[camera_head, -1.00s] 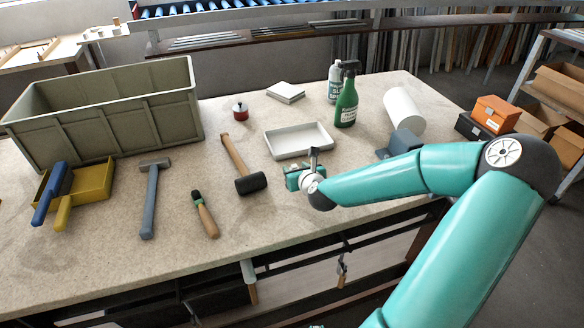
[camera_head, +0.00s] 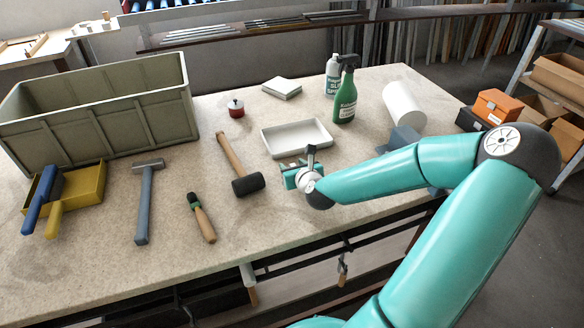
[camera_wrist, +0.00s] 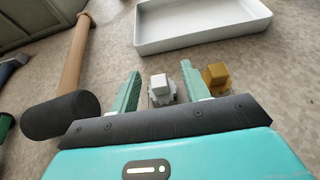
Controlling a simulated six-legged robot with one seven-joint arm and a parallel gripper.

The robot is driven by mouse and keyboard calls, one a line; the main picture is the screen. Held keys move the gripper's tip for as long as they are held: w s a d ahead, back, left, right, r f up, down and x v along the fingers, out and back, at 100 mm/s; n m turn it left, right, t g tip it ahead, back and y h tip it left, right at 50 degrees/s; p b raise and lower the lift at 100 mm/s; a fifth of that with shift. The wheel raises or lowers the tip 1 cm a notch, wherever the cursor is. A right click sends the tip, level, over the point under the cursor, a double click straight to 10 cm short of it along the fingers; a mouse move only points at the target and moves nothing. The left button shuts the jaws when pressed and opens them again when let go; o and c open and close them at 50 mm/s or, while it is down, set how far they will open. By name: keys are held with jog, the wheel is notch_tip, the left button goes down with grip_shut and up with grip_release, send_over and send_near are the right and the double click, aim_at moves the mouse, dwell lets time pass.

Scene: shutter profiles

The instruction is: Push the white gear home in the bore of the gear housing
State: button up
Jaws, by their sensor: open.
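The white gear (camera_wrist: 160,90), with a square block on top, shows in the wrist view between the two fingers of my gripper (camera_wrist: 160,70). The fingers are open, one on each side of it, and I see a gap on both sides. An ochre piece (camera_wrist: 216,76) with a similar block stands just outside the right finger. I cannot make out the gear housing or its bore; my palm hides what lies below the gear.
A white tray (camera_head: 268,142) lies just behind my gripper. A black-headed mallet (camera_head: 248,186) lies to its left, with a screwdriver (camera_head: 202,217) and hammer (camera_head: 146,200) beyond. A blue-grey block (camera_head: 404,138) stands behind my arm. The bench front is clear between the tools.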

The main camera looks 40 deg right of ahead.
jog(key=shift+w+f, duration=0.15)
jog(key=shift+w, duration=0.05)
jog(key=shift+s, duration=0.15)
jog(key=c, duration=0.4)
grip_shut()
